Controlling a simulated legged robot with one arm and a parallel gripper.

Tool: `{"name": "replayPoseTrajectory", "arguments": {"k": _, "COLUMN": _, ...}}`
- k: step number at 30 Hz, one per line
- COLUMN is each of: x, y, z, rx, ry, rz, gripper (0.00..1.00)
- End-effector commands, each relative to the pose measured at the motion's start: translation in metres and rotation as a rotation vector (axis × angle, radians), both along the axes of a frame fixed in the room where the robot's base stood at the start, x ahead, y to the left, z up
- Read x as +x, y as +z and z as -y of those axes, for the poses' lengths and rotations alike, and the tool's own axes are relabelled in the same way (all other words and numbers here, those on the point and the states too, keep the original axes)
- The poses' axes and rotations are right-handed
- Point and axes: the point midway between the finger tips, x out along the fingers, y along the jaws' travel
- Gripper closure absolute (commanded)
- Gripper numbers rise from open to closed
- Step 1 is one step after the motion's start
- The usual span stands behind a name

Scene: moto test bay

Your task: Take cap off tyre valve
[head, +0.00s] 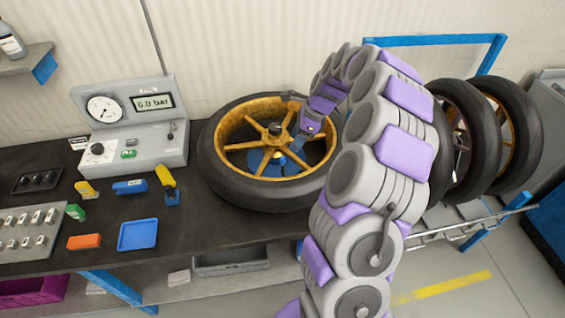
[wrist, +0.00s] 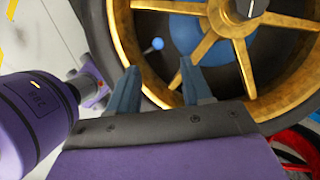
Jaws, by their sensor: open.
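The wheel lies flat on the bench, with a black tyre (head: 222,178) and a gold spoked rim (head: 240,146). In the wrist view the gold rim (wrist: 128,30) curves around a dark inner area. A small pale blue knob (wrist: 157,44) on a short stem shows there; it looks like the valve cap. My gripper (wrist: 158,66) is open, its two blue-grey fingers apart, with the knob beyond the tips and in line with the gap. Nothing is between the fingers. In the head view my gripper (head: 299,147) is over the right part of the rim, and the valve cannot be made out.
A pressure gauge box (head: 135,125) reading 0.0 bar stands left of the wheel. A blue tray (head: 138,235), an orange block (head: 84,241) and a yellow-handled tool (head: 166,180) lie on the bench. Upright wheels (head: 510,130) stand in a rack at the right.

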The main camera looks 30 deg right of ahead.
Motion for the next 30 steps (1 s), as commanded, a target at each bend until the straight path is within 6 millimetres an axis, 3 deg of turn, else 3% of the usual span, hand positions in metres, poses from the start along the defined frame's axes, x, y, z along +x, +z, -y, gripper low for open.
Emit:
{"name": "replayPoseTrajectory", "arguments": {"k": 3, "x": 0.004, "y": -0.024, "z": -0.009, "rx": 0.002, "ry": 0.003, "rz": -0.004, "gripper": 0.51}}
{"name": "replayPoseTrajectory", "arguments": {"k": 11, "x": 0.008, "y": -0.040, "z": -0.016, "rx": 0.001, "ry": 0.002, "rz": -0.002, "gripper": 0.51}}
{"name": "replayPoseTrajectory", "arguments": {"k": 21, "x": 0.017, "y": -0.080, "z": -0.032, "rx": 0.001, "ry": 0.001, "rz": -0.002, "gripper": 0.51}}
{"name": "replayPoseTrajectory", "arguments": {"k": 28, "x": 0.017, "y": -0.080, "z": -0.032, "rx": 0.000, "ry": 0.000, "rz": -0.001, "gripper": 0.51}}
{"name": "replayPoseTrajectory", "arguments": {"k": 30, "x": 0.017, "y": -0.080, "z": -0.032, "rx": 0.000, "ry": 0.000, "rz": -0.001, "gripper": 0.55}}
